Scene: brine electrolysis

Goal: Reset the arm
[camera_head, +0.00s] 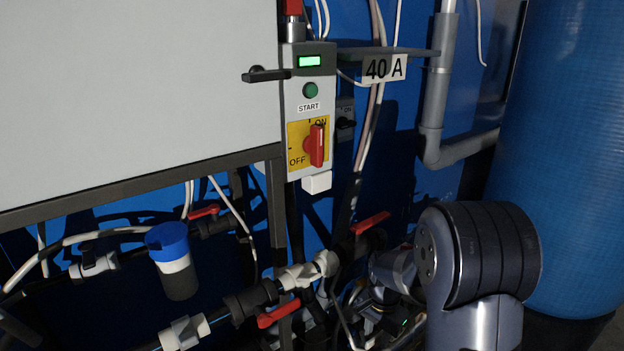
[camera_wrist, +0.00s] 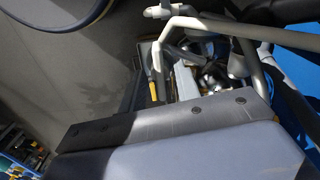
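My arm (camera_head: 480,260) is folded at the lower right in the head view, in front of the pipes and the blue tank. Its wrist part (camera_head: 395,270) reaches left and down among the pipework, beside a red valve lever (camera_head: 370,223). The gripper's fingertips cannot be made out there, so its opening is unclear. In the wrist view a broad grey block with dark bolts (camera_wrist: 165,125) fills the lower part; I cannot tell whether it is part of my gripper. No held object can be made out.
A control box (camera_head: 308,110) has a lit green display and a red rotary switch (camera_head: 316,146) standing upright near ON. A second red lever (camera_head: 279,313), a blue-capped filter (camera_head: 172,258) and white fittings crowd the lower area. A large blue tank (camera_head: 570,160) stands right.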

